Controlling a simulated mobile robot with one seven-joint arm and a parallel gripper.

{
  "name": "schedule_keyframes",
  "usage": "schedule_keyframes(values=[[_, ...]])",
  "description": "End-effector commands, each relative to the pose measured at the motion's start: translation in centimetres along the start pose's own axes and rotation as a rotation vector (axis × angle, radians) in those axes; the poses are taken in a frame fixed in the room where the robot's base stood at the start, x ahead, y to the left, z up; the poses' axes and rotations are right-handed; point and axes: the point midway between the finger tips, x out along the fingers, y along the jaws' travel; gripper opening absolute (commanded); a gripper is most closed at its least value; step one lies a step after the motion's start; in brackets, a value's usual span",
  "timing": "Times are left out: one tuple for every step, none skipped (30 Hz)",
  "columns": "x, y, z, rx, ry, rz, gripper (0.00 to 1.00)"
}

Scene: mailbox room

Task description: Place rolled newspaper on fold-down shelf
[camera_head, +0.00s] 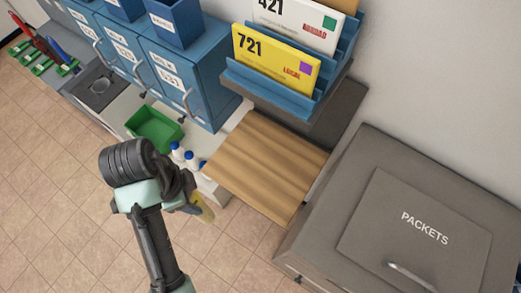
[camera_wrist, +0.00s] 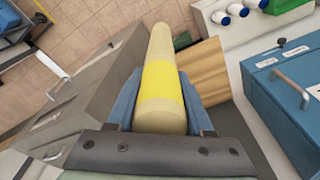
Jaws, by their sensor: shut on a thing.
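The rolled newspaper (camera_wrist: 160,85) is a beige roll with a yellow band. My gripper (camera_wrist: 164,100) is shut on it, with a blue finger on each side, in the wrist view. In the head view my gripper (camera_head: 190,198) hangs to the left of the fold-down shelf, and only a small yellowish end of the newspaper (camera_head: 203,208) shows below it. The fold-down shelf (camera_head: 268,165) is a bare wooden board, folded out flat beside the grey packets box. Part of the shelf (camera_wrist: 200,78) also shows behind the newspaper in the wrist view.
The grey packets box (camera_head: 340,215) stands right of the shelf. A blue rack (camera_head: 270,90) with numbered mail is above it. Blue mailboxes (camera_head: 185,80), a green tray (camera_head: 155,128) and white bottles with blue caps (camera_head: 180,152) stand left. Tiled floor is clear lower left.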

Motion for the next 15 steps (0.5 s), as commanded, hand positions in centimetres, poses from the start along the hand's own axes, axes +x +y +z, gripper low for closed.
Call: schedule_keyframes(values=[[0.2, -0.3, -0.4, 0.007, -0.003, 0.000, 0.00], [0.3, -0.5, -0.7, 0.008, -0.004, 0.000, 0.00], [0.4, -0.8, -1.1, 0.009, -0.003, 0.000, 0.00], [0.5, -1.0, -1.5, 0.009, -0.003, 0.000, 0.00], [0.5, -1.2, -1.8, 0.009, -0.003, -0.001, 0.00], [0.6, -1.6, -2.3, 0.009, -0.003, -0.001, 0.00], [0.6, -1.8, -2.6, 0.008, -0.004, -0.001, 0.00], [0.7, -2.0, -2.9, 0.007, -0.004, -0.001, 0.00], [0.7, -2.3, -3.4, 0.007, -0.003, -0.001, 0.00], [0.8, -2.6, -3.8, 0.007, -0.003, -0.001, 0.00], [0.8, -2.8, -4.2, 0.008, -0.003, -0.002, 0.00], [0.8, -3.1, -4.6, 0.007, -0.003, -0.002, 0.00], [0.9, -3.4, -5.0, 0.007, -0.003, -0.002, 0.00], [1.0, -3.6, -5.3, 0.006, -0.003, -0.001, 0.00], [1.0, -4.0, -5.8, 0.007, -0.003, -0.002, 0.00]])
